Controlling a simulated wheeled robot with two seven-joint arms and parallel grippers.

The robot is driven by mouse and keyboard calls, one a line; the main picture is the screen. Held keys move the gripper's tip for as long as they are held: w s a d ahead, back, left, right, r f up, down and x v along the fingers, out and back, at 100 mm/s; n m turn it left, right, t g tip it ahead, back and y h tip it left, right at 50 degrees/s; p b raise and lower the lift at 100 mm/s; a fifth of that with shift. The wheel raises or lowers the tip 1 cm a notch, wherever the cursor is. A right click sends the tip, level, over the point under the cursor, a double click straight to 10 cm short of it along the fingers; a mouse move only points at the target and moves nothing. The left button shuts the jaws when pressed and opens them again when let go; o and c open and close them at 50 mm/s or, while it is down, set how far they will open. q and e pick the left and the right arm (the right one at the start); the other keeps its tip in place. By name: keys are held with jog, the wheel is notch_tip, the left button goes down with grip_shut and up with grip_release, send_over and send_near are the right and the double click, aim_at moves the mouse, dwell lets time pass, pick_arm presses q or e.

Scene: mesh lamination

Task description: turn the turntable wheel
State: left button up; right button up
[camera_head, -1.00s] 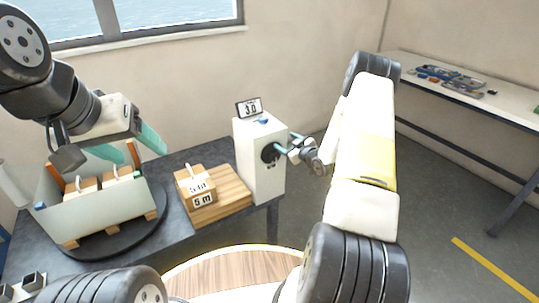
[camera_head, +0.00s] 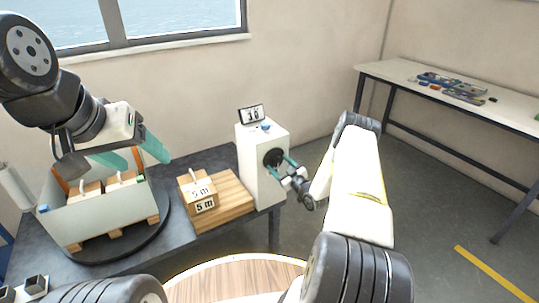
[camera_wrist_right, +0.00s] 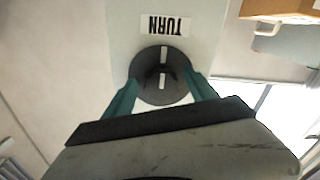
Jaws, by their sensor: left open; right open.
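The wheel is a black round dial (camera_head: 272,157) on the side of a white box (camera_head: 252,172). In the right wrist view the dial (camera_wrist_right: 160,88) has two pale marks in line and sits beside a "TURN" label (camera_wrist_right: 165,26). My right gripper (camera_head: 282,168) is open at the dial, one teal finger on each side of it in the wrist view; I cannot tell whether they touch it. A dark round turntable (camera_head: 152,238) stands on the table at left under a pale crate (camera_head: 95,222). My left gripper (camera_head: 138,157) is open above that crate.
A small display (camera_head: 251,114) stands on the white box. Wooden blocks marked "5 m" (camera_head: 204,196) sit on a wooden board (camera_head: 232,190) between crate and box. A round wooden table (camera_head: 235,280) is in front. A side bench (camera_head: 400,72) holds small parts at right.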

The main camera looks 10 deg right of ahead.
jog(key=shift+w+a, duration=0.15)
jog(key=shift+w, duration=0.25)
jog(key=c, duration=1.4)
jog(key=shift+a+m, duration=0.15)
jog(key=shift+m, duration=1.65)
jog(key=o, duration=1.4)
jog(key=shift+s, duration=0.1)
jog(key=v, duration=0.7)
jog(key=shift+s, duration=0.35)
